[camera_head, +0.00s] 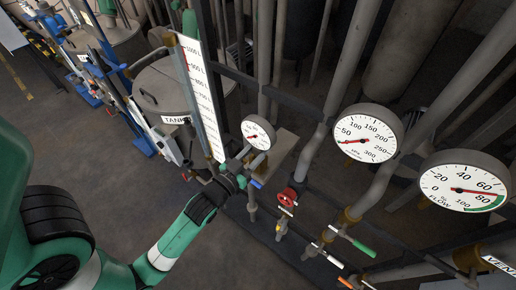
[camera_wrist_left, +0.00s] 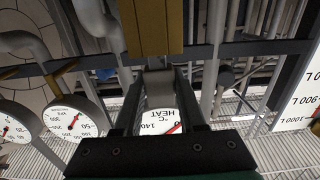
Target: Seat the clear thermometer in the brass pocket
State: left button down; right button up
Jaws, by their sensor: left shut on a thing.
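My left gripper (camera_head: 240,170) is shut on the thermometer; a grey part (camera_wrist_left: 155,84) lies between the fingertips (camera_wrist_left: 157,78). A brass-coloured block (camera_wrist_left: 152,25), which looks like the pocket, is straight ahead of the fingertips in the left wrist view. I cannot tell whether the stem touches it or is inside it. My right gripper is not in view.
A tall white level scale (camera_head: 200,95) stands close left of my gripper, before the tank (camera_head: 165,90). Pipes and a red handwheel (camera_head: 288,197) are to the right. A pressure gauge (camera_head: 367,133) and a flow gauge (camera_head: 466,182) are farther right. Open floor lies at lower left.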

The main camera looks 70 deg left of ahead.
pick_arm(q)
jog(key=shift+f+b, duration=0.55)
jog(key=shift+f, duration=0.1)
jog(key=shift+c, duration=2)
grip_release()
jog(key=shift+f, duration=0.1)
jog(key=b+v, duration=0.3)
jog(key=v, duration=0.8)
jog(key=shift+s, duration=0.25)
jog(key=shift+d, duration=0.1)
